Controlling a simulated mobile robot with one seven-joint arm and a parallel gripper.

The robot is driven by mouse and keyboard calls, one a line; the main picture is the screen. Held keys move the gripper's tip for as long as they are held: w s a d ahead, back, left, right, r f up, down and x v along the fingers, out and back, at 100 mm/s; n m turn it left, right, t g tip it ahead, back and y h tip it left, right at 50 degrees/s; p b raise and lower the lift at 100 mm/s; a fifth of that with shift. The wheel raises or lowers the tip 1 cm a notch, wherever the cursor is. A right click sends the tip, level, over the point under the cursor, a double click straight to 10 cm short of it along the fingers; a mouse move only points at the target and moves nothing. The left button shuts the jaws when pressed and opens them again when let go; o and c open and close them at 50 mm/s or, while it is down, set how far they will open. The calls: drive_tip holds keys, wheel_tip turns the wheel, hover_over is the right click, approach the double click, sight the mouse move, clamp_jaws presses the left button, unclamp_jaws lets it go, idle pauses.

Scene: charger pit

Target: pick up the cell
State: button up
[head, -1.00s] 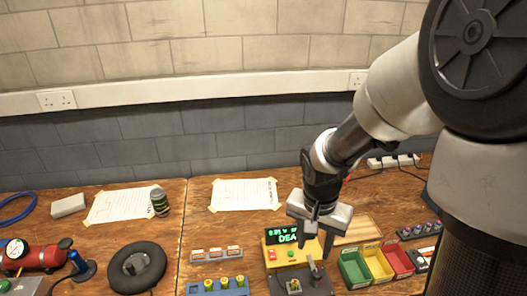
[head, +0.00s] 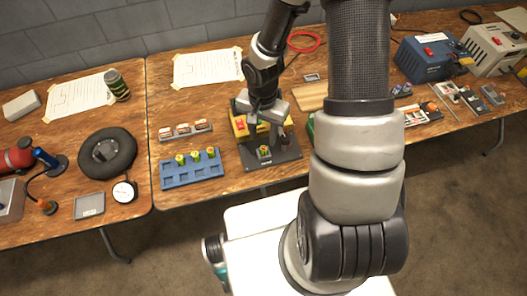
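A small cell (head: 264,151) with a green and red end stands in the dark plate at the front of the yellow tester (head: 238,124). Several similar cells (head: 195,156) stand in the blue rack (head: 190,178) to the left. The frames do not show which one the task means. My gripper (head: 267,126) points down over the tester, behind and above the cell in its plate. Its two fingers look spread, with nothing visible between them. The gripper hides most of the tester's display. The height gap to the tester is hard to judge.
A grey holder (head: 186,131) with red-and-white blocks stands behind the blue rack. A black wheel (head: 107,153) and a round gauge (head: 124,191) lie to the left. My arm covers the table right of the tester, hiding most of the bins. A wooden board (head: 311,97) lies behind.

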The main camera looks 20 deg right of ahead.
sight(264, 148)
drive_tip(key=f, duration=0.6)
drive_tip(key=shift+w+d+f+b, duration=0.15)
drive_tip(key=shift+d+f+b, duration=0.05)
drive_tip(key=shift+b, duration=0.1)
clamp_jaws()
